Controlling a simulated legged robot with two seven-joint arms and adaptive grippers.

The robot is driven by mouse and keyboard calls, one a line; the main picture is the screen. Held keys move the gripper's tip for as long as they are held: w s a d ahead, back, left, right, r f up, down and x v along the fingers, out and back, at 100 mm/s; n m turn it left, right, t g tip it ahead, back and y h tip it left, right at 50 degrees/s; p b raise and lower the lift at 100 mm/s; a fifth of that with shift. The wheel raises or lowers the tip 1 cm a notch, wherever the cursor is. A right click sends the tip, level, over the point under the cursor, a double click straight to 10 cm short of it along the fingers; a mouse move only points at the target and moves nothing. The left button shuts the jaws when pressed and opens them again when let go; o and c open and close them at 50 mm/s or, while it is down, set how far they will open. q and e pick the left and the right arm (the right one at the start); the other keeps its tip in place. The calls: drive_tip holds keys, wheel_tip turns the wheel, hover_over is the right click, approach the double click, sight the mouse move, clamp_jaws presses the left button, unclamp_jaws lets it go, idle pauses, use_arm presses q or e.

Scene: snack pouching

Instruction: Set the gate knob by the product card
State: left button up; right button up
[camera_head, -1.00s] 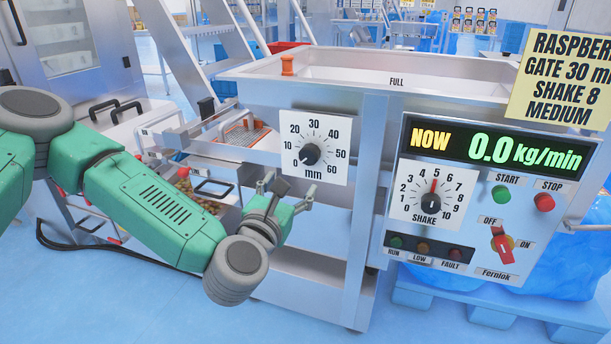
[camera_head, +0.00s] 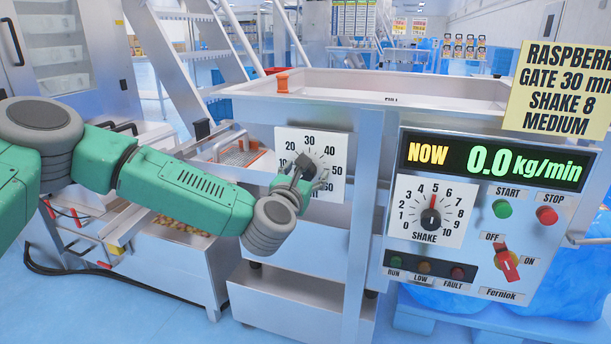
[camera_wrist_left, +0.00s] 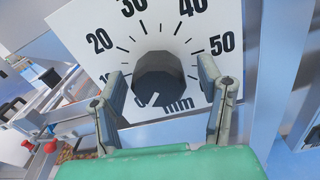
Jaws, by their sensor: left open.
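The gate knob (camera_wrist_left: 158,78) is a dark faceted knob on a white dial plate (camera_head: 325,148) marked in mm. In the left wrist view its white pointer mark is at the lower left, near 0. My left gripper (camera_head: 308,176) is in front of the dial; in the left wrist view its open fingers (camera_wrist_left: 165,105) stand on either side of the knob's lower part, and I cannot tell if they touch it. The yellow product card (camera_head: 563,90) at the upper right reads RASPBERR, cut off, GATE 30 mm, SHAKE 8, MEDIUM. My right gripper is out of view.
The control panel (camera_head: 478,270) at right has a display (camera_head: 495,162) reading NOW 0.0 kg/min, a SHAKE knob (camera_head: 431,218) near 5, START and STOP buttons and a red switch (camera_head: 507,262). A metal post (camera_head: 366,180) stands just right of the dial.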

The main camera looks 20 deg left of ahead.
use_arm(q)
drive_tip(key=c, duration=1.2)
drive_tip(key=shift+o, duration=0.2)
